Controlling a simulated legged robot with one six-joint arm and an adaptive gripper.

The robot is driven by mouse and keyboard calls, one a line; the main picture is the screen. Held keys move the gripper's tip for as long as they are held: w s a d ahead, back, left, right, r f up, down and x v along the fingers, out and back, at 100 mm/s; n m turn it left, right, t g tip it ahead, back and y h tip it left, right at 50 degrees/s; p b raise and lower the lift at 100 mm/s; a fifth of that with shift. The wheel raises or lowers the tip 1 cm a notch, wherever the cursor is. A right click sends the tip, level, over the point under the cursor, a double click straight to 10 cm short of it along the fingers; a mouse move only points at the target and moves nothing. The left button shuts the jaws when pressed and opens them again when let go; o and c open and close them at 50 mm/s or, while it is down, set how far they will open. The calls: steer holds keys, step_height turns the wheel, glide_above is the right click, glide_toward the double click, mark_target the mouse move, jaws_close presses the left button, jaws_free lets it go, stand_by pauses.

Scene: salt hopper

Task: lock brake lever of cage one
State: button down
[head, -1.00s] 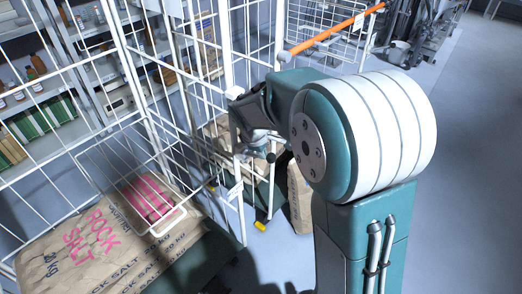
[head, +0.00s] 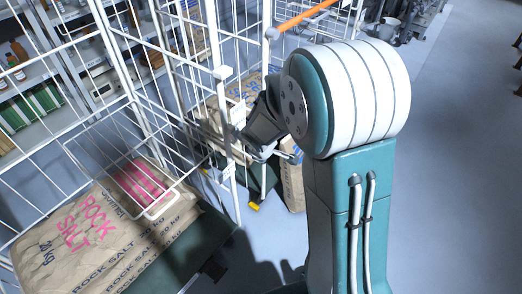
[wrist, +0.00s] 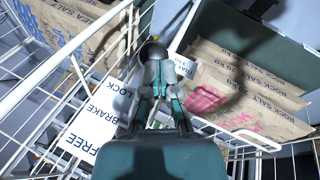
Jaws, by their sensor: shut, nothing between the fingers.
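A white brake label (wrist: 102,118) with the words LOCK, BRAKE and FREE is fixed to the white wire cage in the wrist view. My gripper (wrist: 157,62) is shut and empty beside the label. A dark round knob (wrist: 152,50) shows just beyond the fingertips; it looks like the end of the brake lever, but I cannot tell whether the fingers touch it. The lever's shaft is mostly hidden by the gripper. In the head view my gripper (head: 264,154) is tilted downward at the near corner of the cage (head: 225,130), above a yellow-ended part (head: 254,206) near the floor.
Rock salt sacks (head: 95,245) lie in the cage at left. More sacks (head: 291,183) stand behind my gripper. An orange bar (head: 305,15) crosses at the back. Shelves (head: 30,100) stand at far left. The floor (head: 445,200) at right is clear.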

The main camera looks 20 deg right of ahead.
step_height(320, 180, down, 2)
steer(key=shift+w+a+f, duration=0.1)
steer(key=shift+w+f, duration=0.05)
steer(key=shift+f, duration=0.05)
steer(key=shift+f, duration=0.15)
stand_by(0.5)
